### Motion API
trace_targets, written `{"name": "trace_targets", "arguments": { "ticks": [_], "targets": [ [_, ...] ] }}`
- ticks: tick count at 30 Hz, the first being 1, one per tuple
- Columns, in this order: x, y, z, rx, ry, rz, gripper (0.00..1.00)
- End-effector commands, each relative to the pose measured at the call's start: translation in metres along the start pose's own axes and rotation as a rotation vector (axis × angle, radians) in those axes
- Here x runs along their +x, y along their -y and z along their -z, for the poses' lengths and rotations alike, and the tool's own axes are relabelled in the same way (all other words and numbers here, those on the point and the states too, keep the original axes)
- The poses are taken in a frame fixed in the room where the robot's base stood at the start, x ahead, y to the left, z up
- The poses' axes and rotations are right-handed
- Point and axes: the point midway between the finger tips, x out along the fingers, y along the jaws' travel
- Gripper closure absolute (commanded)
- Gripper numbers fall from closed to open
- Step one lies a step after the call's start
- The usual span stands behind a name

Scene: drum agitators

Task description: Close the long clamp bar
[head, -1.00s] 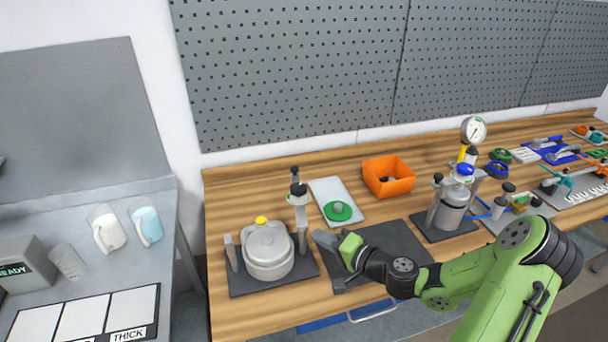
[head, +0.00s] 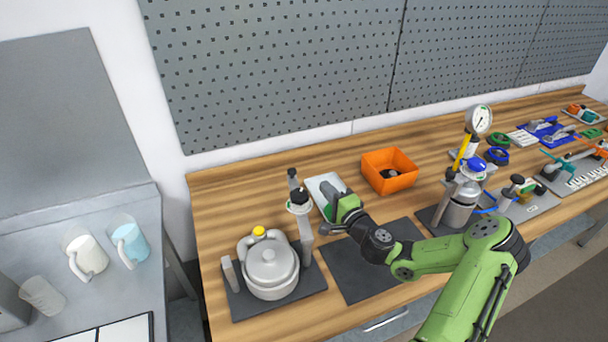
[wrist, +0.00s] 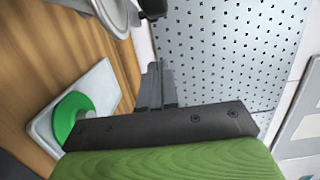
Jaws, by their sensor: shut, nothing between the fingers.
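The grey drum (head: 270,268) with a yellow-capped lid sits on a dark base plate at the left of the bench. A short grey post (head: 230,273) stands at its left. At its right, a long grey bar (head: 304,235) stands upright with a black-topped round end (head: 299,199); I take this to be the long clamp bar. Part of it seems to show at the upper left in the wrist view (wrist: 118,14). My gripper (head: 328,192) is right of the bar's top, its fingers (wrist: 156,85) shut and empty. I see no contact with the bar.
A white tray with a green disc (wrist: 72,113) lies behind my gripper. An orange bin (head: 389,172) stands to the right. A bare dark mat (head: 365,268) lies below my arm. A second drum station (head: 460,205) with a gauge stands further right.

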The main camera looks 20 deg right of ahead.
Motion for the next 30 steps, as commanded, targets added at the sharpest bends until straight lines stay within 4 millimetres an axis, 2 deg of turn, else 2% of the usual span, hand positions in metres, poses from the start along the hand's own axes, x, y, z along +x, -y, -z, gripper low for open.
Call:
{"name": "trace_targets", "arguments": {
  "ticks": [6, 12, 30],
  "targets": [
    [0.049, 0.003, -0.001, -0.001, 0.001, 0.001, 1.0],
    [0.069, 0.001, -0.024, 0.002, 0.003, -0.001, 1.0],
    [0.074, -0.001, -0.029, -0.003, 0.035, -0.001, 1.0]
  ]
}}
